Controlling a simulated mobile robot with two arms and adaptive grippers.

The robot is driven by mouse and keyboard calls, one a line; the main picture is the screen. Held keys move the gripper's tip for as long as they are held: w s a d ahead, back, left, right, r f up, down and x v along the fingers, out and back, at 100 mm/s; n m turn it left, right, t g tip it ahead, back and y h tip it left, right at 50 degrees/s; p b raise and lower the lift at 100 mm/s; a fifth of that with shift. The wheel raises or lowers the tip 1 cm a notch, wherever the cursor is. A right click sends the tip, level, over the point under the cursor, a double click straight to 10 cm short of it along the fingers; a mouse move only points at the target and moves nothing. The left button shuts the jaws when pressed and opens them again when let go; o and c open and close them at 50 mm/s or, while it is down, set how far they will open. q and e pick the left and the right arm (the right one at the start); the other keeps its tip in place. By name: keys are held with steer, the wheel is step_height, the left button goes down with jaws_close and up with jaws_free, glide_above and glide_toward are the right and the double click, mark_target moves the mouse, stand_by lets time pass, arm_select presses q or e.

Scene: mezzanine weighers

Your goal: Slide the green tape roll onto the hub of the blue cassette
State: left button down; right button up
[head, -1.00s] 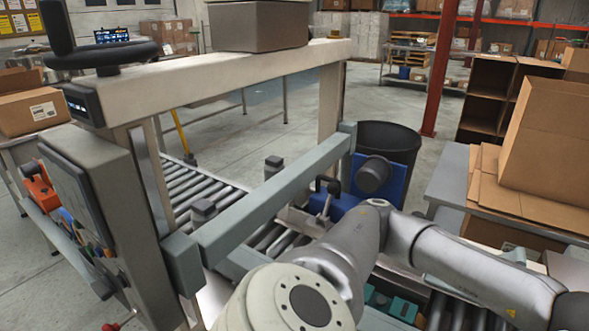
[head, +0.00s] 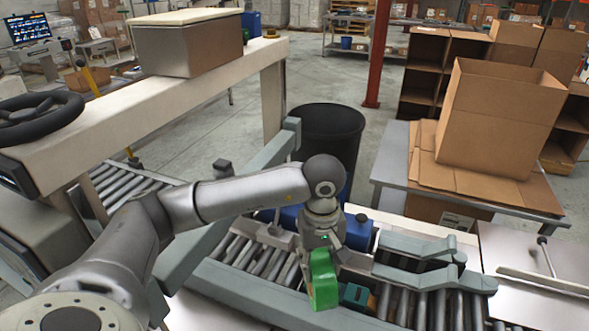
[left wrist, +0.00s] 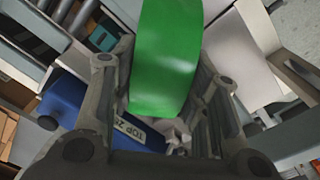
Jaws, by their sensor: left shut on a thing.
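The green tape roll (head: 323,280) is held by my left gripper (head: 324,250), with its flat side tilted, above the roller conveyor. In the left wrist view the green roll (left wrist: 168,60) sits between the two fingers. A blue body, seemingly the blue cassette (head: 358,232), shows behind my gripper and largely hidden by it. The roll is in front of it, and I see no hub inside the roll. In the left wrist view, a blue body (left wrist: 75,112) lies at lower left beside the fingers. My right gripper is not in view.
A roller conveyor (head: 400,305) runs below the roll, with a teal block (head: 354,296) close beside it. Grey bracket arms (head: 425,250) stand just to the right. A black bin (head: 327,135) is behind. A white overhead beam (head: 110,110) crosses at left.

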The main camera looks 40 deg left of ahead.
arm_select(q)
steer(key=w+a+r+n+p, duration=0.1)
steer(key=r+n+p, duration=0.1)
steer(key=w+a+r+n+p, duration=0.1)
steer(key=a+r+p, duration=0.1)
steer(key=w+a+r+n+p, duration=0.1)
steer(key=r+n+p, duration=0.1)
steer(key=shift+w+a+r+n, duration=0.15)
steer(key=shift+w+r+n, duration=0.15)
steer(key=w+a+r+n+p, duration=0.2)
steer(key=a+r+n+p, duration=0.1)
steer(key=a+n+p, duration=0.2)
steer(key=shift+w+n, duration=0.15)
steer(key=shift+n, duration=0.15)
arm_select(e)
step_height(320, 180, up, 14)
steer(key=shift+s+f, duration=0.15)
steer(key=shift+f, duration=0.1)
arm_select(q)
steer(key=shift+w+p, duration=0.1)
steer(key=shift+p, duration=0.2)
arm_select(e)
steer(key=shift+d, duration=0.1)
